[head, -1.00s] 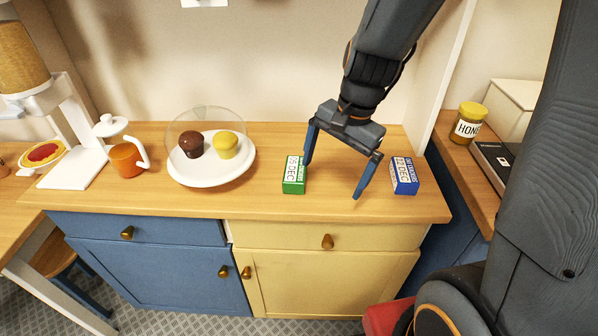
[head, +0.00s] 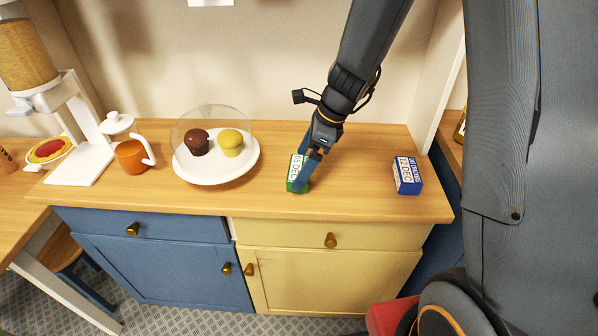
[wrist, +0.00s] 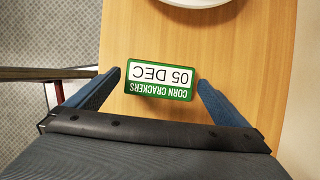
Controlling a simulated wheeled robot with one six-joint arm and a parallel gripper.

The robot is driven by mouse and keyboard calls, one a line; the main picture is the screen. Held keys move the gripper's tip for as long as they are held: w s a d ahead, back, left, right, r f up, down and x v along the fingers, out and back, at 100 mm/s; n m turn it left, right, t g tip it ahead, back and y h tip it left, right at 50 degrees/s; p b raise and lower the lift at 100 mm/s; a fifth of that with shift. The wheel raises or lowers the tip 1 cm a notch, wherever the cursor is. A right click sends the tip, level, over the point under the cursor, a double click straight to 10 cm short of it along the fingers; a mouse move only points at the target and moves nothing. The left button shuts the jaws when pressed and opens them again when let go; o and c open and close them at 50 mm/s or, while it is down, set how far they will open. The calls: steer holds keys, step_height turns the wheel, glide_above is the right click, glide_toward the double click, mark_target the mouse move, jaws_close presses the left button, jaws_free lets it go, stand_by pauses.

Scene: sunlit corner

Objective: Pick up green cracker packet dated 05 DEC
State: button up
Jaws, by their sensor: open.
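The green cracker packet (head: 294,181) lies on the wooden counter, right of the cake plate. In the wrist view the packet (wrist: 160,80) reads "CORN CRACKERS" and "05 DEC", upside down. My gripper (head: 303,170) is at the packet, partly covering it in the head view. In the wrist view my gripper (wrist: 158,80) is open, with one blue finger on each side of the packet. The left finger is close to the packet's left end, and a small gap shows at the right. I cannot tell whether either finger touches it.
A blue packet (head: 407,175) dated DEC stands at the counter's right. A white plate (head: 217,179) with two muffins under a clear dome is to the left, near an orange mug (head: 131,156). The counter between the packets is clear.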

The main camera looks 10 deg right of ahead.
steer(key=shift+x, duration=1.15)
steer(key=c, duration=1)
